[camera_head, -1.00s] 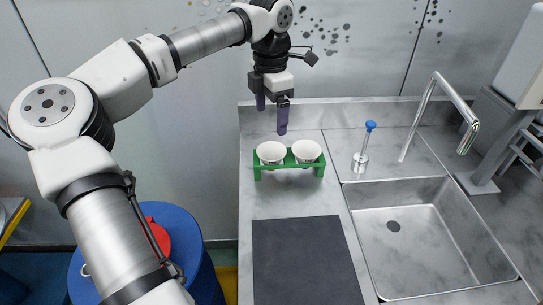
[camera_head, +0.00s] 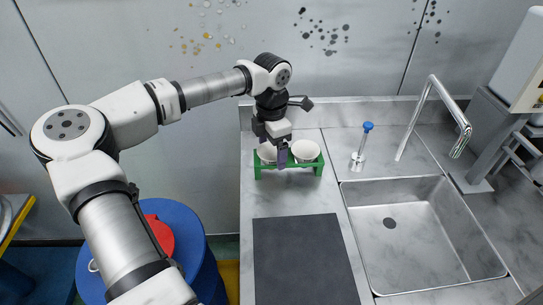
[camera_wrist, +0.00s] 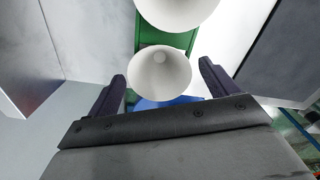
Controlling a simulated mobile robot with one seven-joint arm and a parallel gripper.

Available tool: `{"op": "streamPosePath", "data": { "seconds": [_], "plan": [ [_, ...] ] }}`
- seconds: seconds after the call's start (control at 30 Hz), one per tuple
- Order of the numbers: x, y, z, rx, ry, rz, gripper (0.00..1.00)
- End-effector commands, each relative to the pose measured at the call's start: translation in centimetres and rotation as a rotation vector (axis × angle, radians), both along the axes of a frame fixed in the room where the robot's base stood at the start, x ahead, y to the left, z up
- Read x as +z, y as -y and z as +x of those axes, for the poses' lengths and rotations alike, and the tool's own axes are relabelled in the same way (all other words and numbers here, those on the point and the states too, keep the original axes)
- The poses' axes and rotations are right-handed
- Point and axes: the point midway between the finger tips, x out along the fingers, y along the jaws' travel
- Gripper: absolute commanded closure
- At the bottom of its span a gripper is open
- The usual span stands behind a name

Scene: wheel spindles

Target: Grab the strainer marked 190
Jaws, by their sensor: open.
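Two white cup-shaped strainers stand side by side in a green rack on the counter. The left strainer (camera_head: 266,150) is partly hidden by my gripper, and the right strainer (camera_head: 306,151) is in clear view. No number can be read on either one. The green rack (camera_head: 310,167) also shows in the wrist view (camera_wrist: 152,35). My gripper (camera_head: 270,160) is open and low over the left end of the rack. In the wrist view one strainer (camera_wrist: 159,76) lies between my two open fingers (camera_wrist: 163,82), with visible space on both sides. The other strainer (camera_wrist: 178,8) is beyond it.
A dark mat (camera_head: 304,262) lies in front of the rack. To the right are a blue-topped dispenser (camera_head: 362,147), a faucet (camera_head: 428,105) and a sink (camera_head: 420,230). The wall is close behind. A blue barrel (camera_head: 190,235) stands at the lower left.

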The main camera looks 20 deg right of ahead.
Motion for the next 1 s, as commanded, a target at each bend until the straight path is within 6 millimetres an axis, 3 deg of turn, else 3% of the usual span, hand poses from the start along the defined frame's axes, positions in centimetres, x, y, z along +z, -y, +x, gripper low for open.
{"op": "streamPosePath", "data": {
  "seconds": [0.07,0.37,0.8,1.0],
  "plan": [
    [0.0,0.0,0.0,0.000,0.000,0.000,0.19],
    [0.0,0.0,0.0,0.000,0.000,0.000,0.59],
    [0.2,0.0,0.0,0.000,0.001,0.000,0.61],
    [1.5,0.0,0.1,0.002,0.002,0.000,0.61]
  ]
}}
